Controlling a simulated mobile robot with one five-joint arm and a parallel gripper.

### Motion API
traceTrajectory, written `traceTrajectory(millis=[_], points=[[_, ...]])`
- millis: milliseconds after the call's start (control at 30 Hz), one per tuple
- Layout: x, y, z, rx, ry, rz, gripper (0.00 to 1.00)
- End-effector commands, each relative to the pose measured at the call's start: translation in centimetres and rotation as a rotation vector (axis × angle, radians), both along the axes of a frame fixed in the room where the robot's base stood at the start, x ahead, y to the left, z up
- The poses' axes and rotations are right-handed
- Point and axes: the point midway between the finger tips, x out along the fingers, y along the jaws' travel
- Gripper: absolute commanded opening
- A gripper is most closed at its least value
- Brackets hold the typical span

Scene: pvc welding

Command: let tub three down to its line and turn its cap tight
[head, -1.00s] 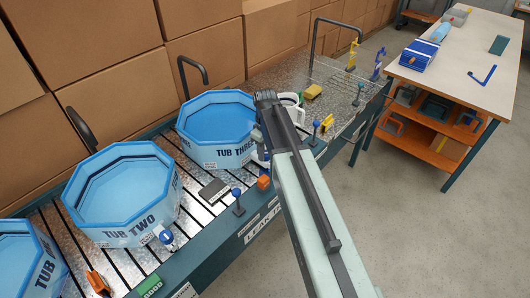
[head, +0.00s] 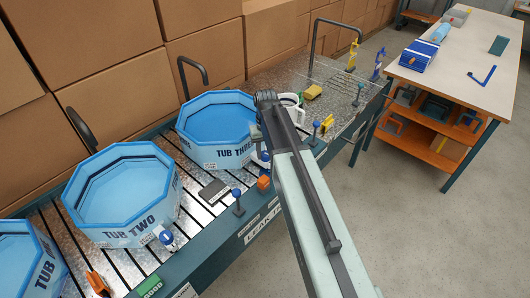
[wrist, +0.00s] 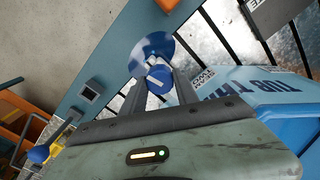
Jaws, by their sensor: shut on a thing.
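Tub three (head: 226,152) is a blue eight-sided tub with blue water in it, standing on the slatted bench. Its lettered wall (wrist: 265,85) also shows at the right of the wrist view. My gripper (wrist: 157,86) is shut on a blue cap (wrist: 157,77) with a white mark on its face, low beside tub three. Beyond the cap is a round blue-and-white shape (wrist: 150,48); I cannot tell what it is. In the head view my arm hides the fingertips. I cannot make out the tub's line or how tight the cap is.
Tub two (head: 125,239) stands to the left with a blue-capped fitting. A dark plate (head: 213,190), a blue-topped post (head: 237,202) and an orange block (head: 263,183) are near the bench's front edge. A white jug (head: 291,99) stands just right of my arm.

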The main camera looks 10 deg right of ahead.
Motion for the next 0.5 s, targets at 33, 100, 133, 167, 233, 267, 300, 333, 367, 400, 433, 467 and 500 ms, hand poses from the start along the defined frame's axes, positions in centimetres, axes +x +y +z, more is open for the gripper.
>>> traceTrajectory(millis=[33, 100, 133, 167, 233, 267, 300, 333, 367, 400, 433, 467, 500], points=[[0.02, 0.02, 0.00, 0.000, -0.001, -0.030, 0.00], [0.02, 0.01, 0.00, 0.000, -0.001, -0.075, 0.00], [0.02, 0.01, 0.00, 0.000, -0.001, -0.093, 0.00], [0.02, 0.02, 0.00, 0.000, -0.001, -0.110, 0.00], [0.02, 0.01, 0.00, 0.000, -0.001, -0.144, 0.00], [0.02, 0.01, 0.00, 0.000, -0.001, -0.156, 0.00], [0.02, 0.01, 0.00, 0.000, -0.001, -0.172, 0.00], [0.02, 0.01, 0.00, 0.000, -0.001, -0.182, 0.00], [0.02, 0.01, 0.00, 0.000, -0.001, -0.191, 0.00], [0.02, 0.01, 0.00, 0.000, 0.000, -0.203, 0.00], [0.02, 0.01, 0.00, 0.000, 0.000, -0.209, 0.00], [0.02, 0.01, 0.00, 0.000, 0.000, -0.215, 0.00], [0.01, 0.01, 0.00, 0.000, 0.000, -0.222, 0.00]])
